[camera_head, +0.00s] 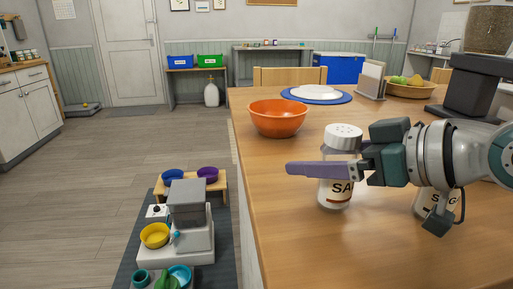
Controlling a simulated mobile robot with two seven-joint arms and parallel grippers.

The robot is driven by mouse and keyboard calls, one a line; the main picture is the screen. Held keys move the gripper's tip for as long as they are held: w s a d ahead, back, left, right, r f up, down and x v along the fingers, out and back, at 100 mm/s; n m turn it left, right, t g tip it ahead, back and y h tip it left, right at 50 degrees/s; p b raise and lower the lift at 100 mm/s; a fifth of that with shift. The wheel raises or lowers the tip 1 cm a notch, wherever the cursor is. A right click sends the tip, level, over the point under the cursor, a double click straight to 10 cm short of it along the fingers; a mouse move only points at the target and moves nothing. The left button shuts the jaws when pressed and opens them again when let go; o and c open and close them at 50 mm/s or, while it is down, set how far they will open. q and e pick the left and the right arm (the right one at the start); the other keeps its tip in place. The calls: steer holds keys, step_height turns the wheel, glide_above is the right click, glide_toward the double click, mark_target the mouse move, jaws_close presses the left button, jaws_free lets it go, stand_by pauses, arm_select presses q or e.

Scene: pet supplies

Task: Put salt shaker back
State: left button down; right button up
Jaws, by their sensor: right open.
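The salt shaker (336,194), a clear jar with a white perforated cap and a label reading "SA", appears to stand upright on the wooden table (290,230). My right gripper (302,171) reaches in from the right at the shaker's mid-height. Its purple finger crosses in front of the shaker and hides part of it. The gripper is open; its other finger is hidden, and I cannot tell whether it touches the shaker. My left gripper is out of view.
A second labelled jar (424,203) stands partly hidden behind my right gripper. An orange bowl (278,120) is behind and left of the shaker. Farther back are a blue plate (343,99), a napkin holder (371,82) and a fruit bowl (410,91). The front-left tabletop is clear.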

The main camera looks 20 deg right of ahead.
steer(key=shift+s+d+r, duration=0.1)
steer(key=shift+s+r, duration=0.1)
steer(key=shift+s, duration=0.1)
steer(key=p+v, duration=0.2)
steer(key=v, duration=0.9)
steer(key=shift+s, duration=0.15)
steer(key=s+a+r+m+g+h+p, duration=0.1)
steer(key=s+a+r+g+h+p, duration=0.15)
steer(key=s+a+g+p, duration=0.5)
steer(key=s+a+r+m+g+h+p, duration=0.1)
steer(key=s+a+r+g+h+p, duration=0.3)
steer(key=p, duration=0.6)
step_height(320, 180, up, 34)
steer(key=s+d+t+y+p, duration=0.1)
steer(key=d+t+y+p, duration=0.1)
steer(key=p, duration=3.4)
steer(key=shift+s+d+r, duration=0.2)
steer(key=shift+s+d, duration=0.1)
steer(key=shift+d, duration=0.05)
steer(key=shift+t, duration=0.25)
